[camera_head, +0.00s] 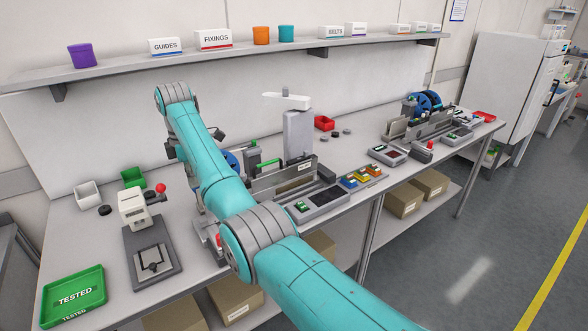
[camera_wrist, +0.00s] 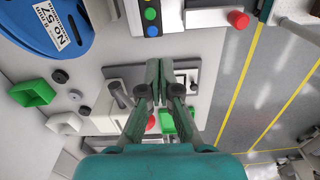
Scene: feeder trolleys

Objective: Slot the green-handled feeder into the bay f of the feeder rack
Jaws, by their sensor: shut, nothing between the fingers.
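A green handle (camera_head: 268,163) shows on a grey part behind the near grey rack (camera_head: 285,177) in the head view; most of what bears it is hidden by my arm. A blue reel (camera_head: 230,160) shows partly beside my arm, and a blue reel with a "No 57" label (camera_wrist: 50,25) is at the top left of the wrist view. I cannot read the bay letters. My gripper (camera_wrist: 158,76) is shut and empty, pointing down over the bench near the white press; in the head view my arm hides it.
A white press with a red knob (camera_head: 134,208), a green TESTED tray (camera_head: 75,297) and a green bin (camera_head: 133,177) stand at the left. A grey column (camera_head: 298,135) rises behind the near rack. A second rack (camera_head: 420,127) with blue reels stands at the far right.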

